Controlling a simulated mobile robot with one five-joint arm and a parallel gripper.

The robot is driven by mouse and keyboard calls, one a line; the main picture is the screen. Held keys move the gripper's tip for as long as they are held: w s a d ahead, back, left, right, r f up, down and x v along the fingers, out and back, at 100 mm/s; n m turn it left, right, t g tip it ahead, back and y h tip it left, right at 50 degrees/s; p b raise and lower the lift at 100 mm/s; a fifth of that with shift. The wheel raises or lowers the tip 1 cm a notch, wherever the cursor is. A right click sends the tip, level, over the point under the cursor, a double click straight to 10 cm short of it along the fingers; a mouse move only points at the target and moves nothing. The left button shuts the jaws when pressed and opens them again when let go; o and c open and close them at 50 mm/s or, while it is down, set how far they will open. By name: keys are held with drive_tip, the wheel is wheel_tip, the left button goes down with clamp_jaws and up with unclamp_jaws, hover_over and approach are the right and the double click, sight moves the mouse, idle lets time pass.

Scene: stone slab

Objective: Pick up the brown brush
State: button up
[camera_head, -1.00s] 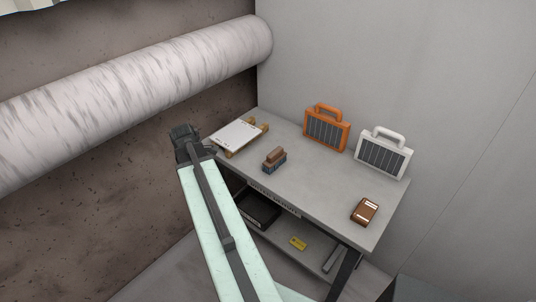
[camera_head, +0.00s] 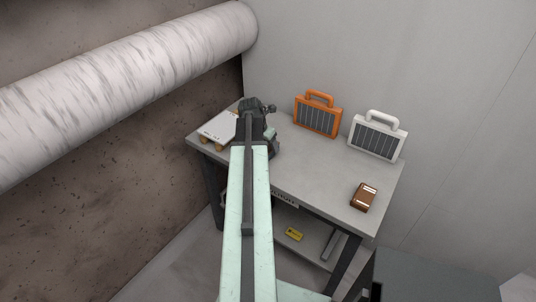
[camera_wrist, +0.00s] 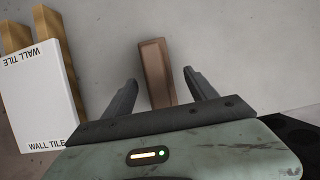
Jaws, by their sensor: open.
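The brown brush (camera_wrist: 154,62) shows in the wrist view as a long brown block on the grey stone-like top. It lies between the two fingers of my gripper (camera_wrist: 160,82), with its far end reaching past the fingertips. Both fingers stand apart from it with gaps on each side, and its near end is hidden by the gripper body. I cannot tell the height of the fingers above the top. In the head view my gripper (camera_head: 258,108) is over the workbench and hides the brush. My gripper is open and empty.
A white wall tile (camera_wrist: 38,95) on wooden blocks lies left of the gripper. An orange case (camera_head: 317,116) and a white case (camera_head: 377,138) stand at the back of the workbench (camera_head: 315,165). A brown box (camera_head: 364,197) lies near the right end. The bench middle is clear.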

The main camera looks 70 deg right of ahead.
sight(269, 148)
drive_tip(key=b+x, duration=0.4)
drive_tip(key=x, duration=0.1)
drive_tip(key=shift+d+f, duration=0.1)
drive_tip(key=shift+d, duration=0.25)
drive_tip(key=shift+r, duration=0.2)
clamp_jaws()
